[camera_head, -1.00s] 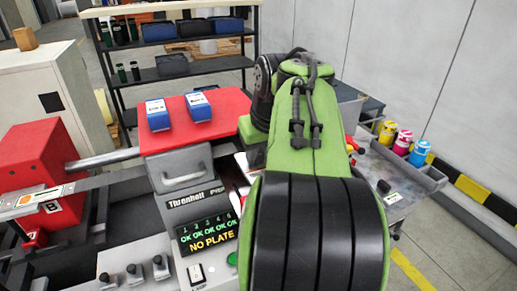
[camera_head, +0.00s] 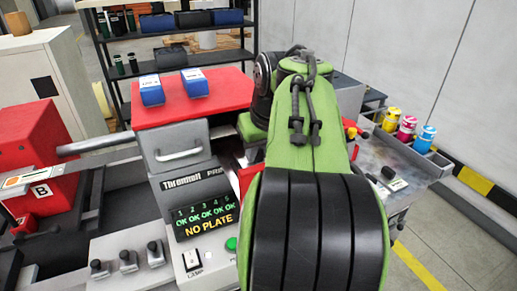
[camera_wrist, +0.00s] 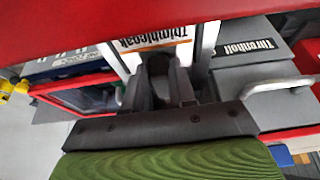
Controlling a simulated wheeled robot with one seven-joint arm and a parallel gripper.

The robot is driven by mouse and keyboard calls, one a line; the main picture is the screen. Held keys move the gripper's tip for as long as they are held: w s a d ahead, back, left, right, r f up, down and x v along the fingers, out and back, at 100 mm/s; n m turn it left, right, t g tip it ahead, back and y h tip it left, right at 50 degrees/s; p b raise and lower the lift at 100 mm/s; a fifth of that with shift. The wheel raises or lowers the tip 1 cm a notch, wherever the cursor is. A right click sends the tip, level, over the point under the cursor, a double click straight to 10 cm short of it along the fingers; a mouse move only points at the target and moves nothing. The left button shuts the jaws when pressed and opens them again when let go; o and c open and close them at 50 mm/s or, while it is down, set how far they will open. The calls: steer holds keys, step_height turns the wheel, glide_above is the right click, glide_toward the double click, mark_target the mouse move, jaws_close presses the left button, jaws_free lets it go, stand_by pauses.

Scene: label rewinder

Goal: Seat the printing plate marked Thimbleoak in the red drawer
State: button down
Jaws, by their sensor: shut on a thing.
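My gripper (camera_wrist: 160,85) is shut on a white and orange printing plate (camera_wrist: 153,40) marked Thimbleoak, seen in the wrist view. The plate extends up beyond the fingers, and a red surface across the top of that view cuts off part of it. In the head view my green arm hides the gripper and the plate. A red-rimmed dark opening or panel (camera_wrist: 88,97) lies left of the fingers in the wrist view; I cannot tell if it is the red drawer. The press display (camera_head: 207,216) reads NO PLATE.
The press has a grey front with a handle (camera_head: 180,154) and a red top (camera_head: 225,99) bearing two blue boxes (camera_head: 151,91) (camera_head: 195,83). A red block (camera_head: 35,137) stands at left. Colored bottles (camera_head: 408,128) stand on a cart at right. A shelf (camera_head: 190,57) is behind.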

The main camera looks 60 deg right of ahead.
steer(key=shift+f, duration=0.3)
steer(key=c, duration=0.8)
jaws_free()
steer(key=shift+c, duration=0.2)
steer(key=shift+r, duration=0.1)
steer(key=p+v, duration=0.7)
steer(key=v, duration=0.8)
steer(key=shift+s+r+p, duration=0.2)
steer(key=shift+r+p, duration=0.1)
steer(key=shift+a, duration=0.15)
